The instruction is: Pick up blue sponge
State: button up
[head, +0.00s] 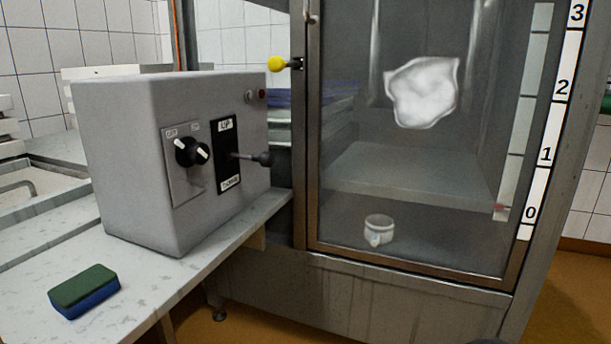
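The blue sponge (85,291) has a dark green top layer and a blue lower layer. It lies flat, green side up, at the front left of the pale speckled counter (190,262) in the head view. Nothing covers it and nothing touches it except the counter. My gripper does not show in the head view, so its place relative to the sponge and its state cannot be seen.
A grey control box (140,160) with a knob and lever stands behind the sponge. A glass-fronted cabinet (405,262) with a number scale stands right of the counter, holding a small white cup (379,229). The counter around the sponge is clear.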

aim_at(75, 295)
jog(key=u, duration=1.75)
